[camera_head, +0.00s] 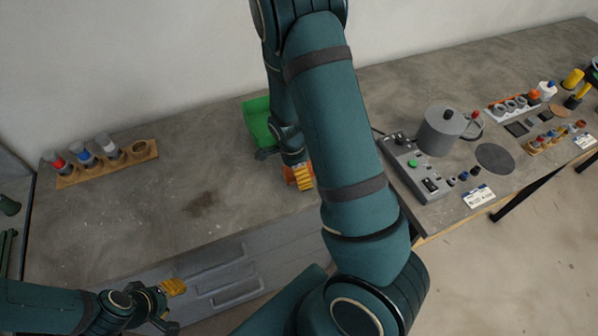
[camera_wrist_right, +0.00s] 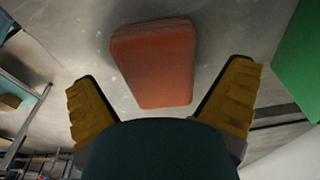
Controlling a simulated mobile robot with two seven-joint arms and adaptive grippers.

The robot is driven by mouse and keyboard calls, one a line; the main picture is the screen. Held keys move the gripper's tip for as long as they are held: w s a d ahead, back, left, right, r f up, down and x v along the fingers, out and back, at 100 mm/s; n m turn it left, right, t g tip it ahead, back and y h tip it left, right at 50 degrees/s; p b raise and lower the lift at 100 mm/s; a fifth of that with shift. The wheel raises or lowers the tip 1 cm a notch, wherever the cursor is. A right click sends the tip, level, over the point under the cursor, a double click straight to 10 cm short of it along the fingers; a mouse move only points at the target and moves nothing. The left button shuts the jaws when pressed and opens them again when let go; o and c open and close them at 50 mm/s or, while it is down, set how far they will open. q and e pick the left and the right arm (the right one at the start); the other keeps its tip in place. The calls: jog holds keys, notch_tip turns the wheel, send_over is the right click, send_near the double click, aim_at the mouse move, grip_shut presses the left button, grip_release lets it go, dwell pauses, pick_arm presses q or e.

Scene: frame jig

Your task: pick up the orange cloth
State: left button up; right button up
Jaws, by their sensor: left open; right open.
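The orange cloth (camera_wrist_right: 154,66) is a folded, block-like pad lying on the grey bench. In the right wrist view it lies ahead of my right gripper (camera_wrist_right: 165,100), between the lines of its two yellow fingers. These fingers are open and nothing is between their tips that I can see touching. In the head view only a small part of the cloth (camera_head: 289,174) shows beside the right gripper's yellow finger (camera_head: 303,178); my right arm hides the rest. My left gripper (camera_head: 172,306) is open and empty at the lower left, near the bench's front.
A green box (camera_head: 258,122) stands close behind the right gripper. A wooden rack (camera_head: 108,166) with several capped bottles is at the left. A control box (camera_head: 416,168) and grey pot (camera_head: 441,131) stand to the right.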

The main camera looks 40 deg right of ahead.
jog(key=c, duration=1.1)
jog(key=shift+c, duration=0.2)
jog(key=shift+r, duration=0.1)
notch_tip(320, 180, up, 10)
jog(key=shift+f+p, duration=0.1)
jog(key=shift+p, duration=1.05)
